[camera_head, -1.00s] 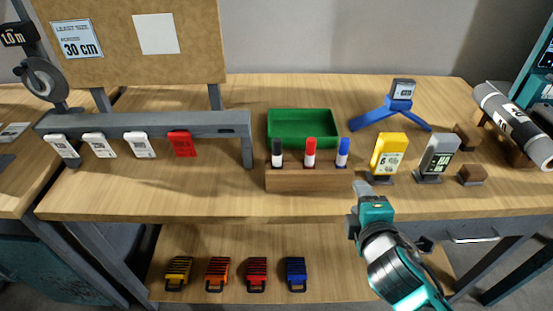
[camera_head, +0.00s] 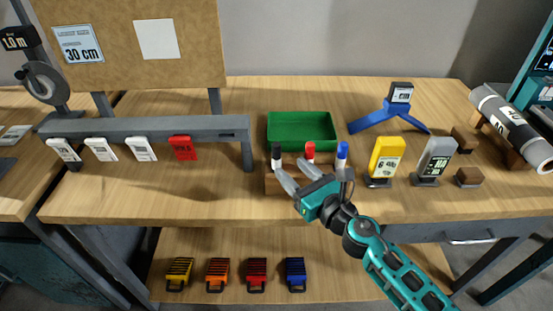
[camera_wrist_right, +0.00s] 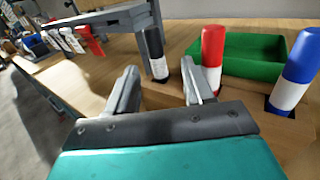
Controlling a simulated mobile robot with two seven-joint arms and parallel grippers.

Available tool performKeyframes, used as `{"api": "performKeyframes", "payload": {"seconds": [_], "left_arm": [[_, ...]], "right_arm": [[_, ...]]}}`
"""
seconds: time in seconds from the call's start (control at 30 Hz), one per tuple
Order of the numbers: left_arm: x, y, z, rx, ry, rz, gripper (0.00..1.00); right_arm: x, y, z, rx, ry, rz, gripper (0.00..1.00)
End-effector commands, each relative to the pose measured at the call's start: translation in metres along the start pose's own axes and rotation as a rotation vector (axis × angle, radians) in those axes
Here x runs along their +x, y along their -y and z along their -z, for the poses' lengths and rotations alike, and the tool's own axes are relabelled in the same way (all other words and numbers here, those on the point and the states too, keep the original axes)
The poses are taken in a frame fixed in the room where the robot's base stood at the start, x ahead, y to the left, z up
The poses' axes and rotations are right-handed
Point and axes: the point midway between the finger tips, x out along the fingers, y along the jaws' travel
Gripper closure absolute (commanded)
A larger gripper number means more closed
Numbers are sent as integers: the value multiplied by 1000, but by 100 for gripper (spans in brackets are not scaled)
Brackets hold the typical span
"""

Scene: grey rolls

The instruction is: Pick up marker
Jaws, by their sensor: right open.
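Three markers stand upright in a wooden block (camera_head: 272,182): a black-capped marker (camera_head: 276,153) at left, a red-capped marker (camera_head: 310,151) in the middle and a blue-capped marker (camera_head: 342,152) at right. My right gripper (camera_head: 296,173) is in front of the block, its fingers pointing toward the black and red markers. In the right wrist view its open fingers (camera_wrist_right: 158,88) are empty. The black marker (camera_wrist_right: 155,55) stands just beyond the gap between them. The red marker (camera_wrist_right: 212,55) is beside the right finger. The blue marker (camera_wrist_right: 293,72) is farther right. My left gripper is not in view.
A green tray (camera_head: 330,147) sits behind the block. A yellow device (camera_head: 386,157) and a grey device (camera_head: 437,157) stand to the right. A grey rail (camera_head: 150,126) with hanging tags is at left. The front left tabletop is clear.

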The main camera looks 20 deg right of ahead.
Motion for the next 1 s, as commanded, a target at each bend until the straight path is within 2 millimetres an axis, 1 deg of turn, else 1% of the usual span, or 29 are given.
{"api": "performKeyframes", "payload": {"seconds": [0.03, 0.1, 0.27, 0.37, 0.5, 0.6, 0.7, 0.9, 1.0], "left_arm": [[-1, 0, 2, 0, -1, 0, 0], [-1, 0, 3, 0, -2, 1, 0], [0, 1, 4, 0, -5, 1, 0], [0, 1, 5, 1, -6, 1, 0], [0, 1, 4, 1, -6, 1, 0], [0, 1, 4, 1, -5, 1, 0], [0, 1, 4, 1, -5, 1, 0], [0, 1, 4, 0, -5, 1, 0], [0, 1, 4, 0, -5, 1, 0]], "right_arm": [[7, 0, -1, 1, 1, 0, 48], [13, 0, 0, 2, 0, 0, 48], [21, -1, 1, 2, 0, 0, 48], [33, -3, 2, 3, 1, 0, 48], [54, -5, 4, 3, 2, 2, 48], [65, -5, 4, 2, 1, 1, 48], [69, -5, 4, 1, 0, 0, 48], [69, -5, 4, 1, 0, 0, 48], [69, -5, 4, 2, 0, 0, 57]]}}
